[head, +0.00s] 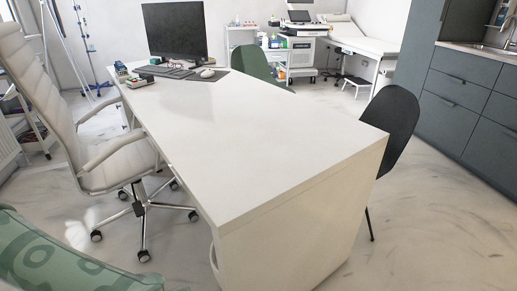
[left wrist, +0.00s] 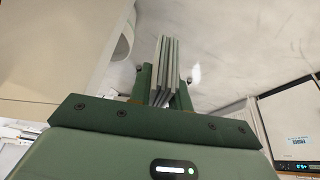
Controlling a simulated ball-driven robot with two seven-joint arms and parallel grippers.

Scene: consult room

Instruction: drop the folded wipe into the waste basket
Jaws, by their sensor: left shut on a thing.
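In the left wrist view my left gripper (left wrist: 163,75) is shut on the folded wipe (left wrist: 168,65), a stack of thin grey layers standing between the green fingers. Pale floor shows beyond it. A white rounded thing (left wrist: 125,42), partly cut off by the desk side, shows to the left of the fingers and looks like the waste basket. In the head view a white curved rim (head: 213,262) shows low beside the near end of the desk, mostly hidden, and seems to be the same basket. Neither gripper shows in the head view, and my right gripper is not seen.
A long white desk (head: 250,110) fills the middle, with a monitor (head: 176,30) and keyboard (head: 165,71) at its far end. A cream office chair (head: 100,150) stands left, a dark chair (head: 395,115) right. Grey cabinets (head: 465,90) line the right wall. Floor at front right is clear.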

